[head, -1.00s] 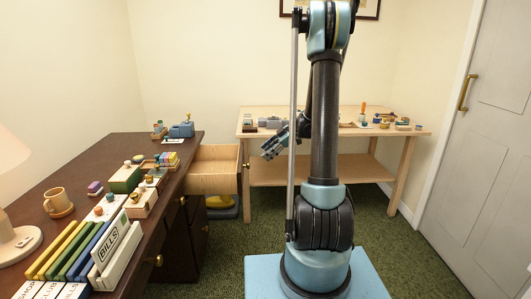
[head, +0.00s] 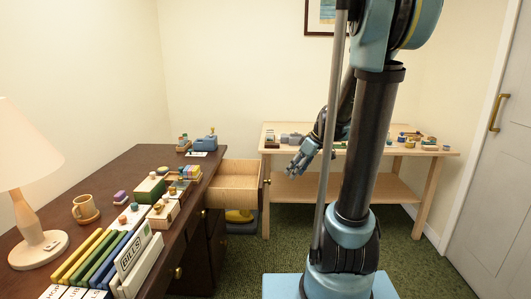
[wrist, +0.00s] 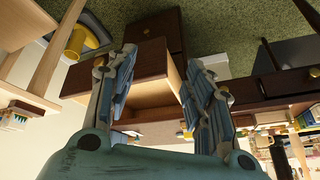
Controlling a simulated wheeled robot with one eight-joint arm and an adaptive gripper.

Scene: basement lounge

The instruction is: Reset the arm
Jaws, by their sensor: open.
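My arm stands upright on the right of the head view, with its forearm hanging down behind the upper link. My gripper (head: 299,165) points down and to the left, near the front of the light wooden workbench and to the right of the open drawer. In the wrist view my gripper (wrist: 160,85) shows two blue-grey fingers spread apart with nothing between them. The open drawer (wrist: 120,70) of the desk shows beyond the fingers, upside down in that view.
The dark desk (head: 130,165) carries a lamp (head: 30,190), a mug (head: 85,207) and a row of binders (head: 95,255). Its drawer (head: 238,178) stands pulled out. The workbench (head: 385,187) holds small items at the back. A door (head: 490,190) stands at the right. Green carpet lies between.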

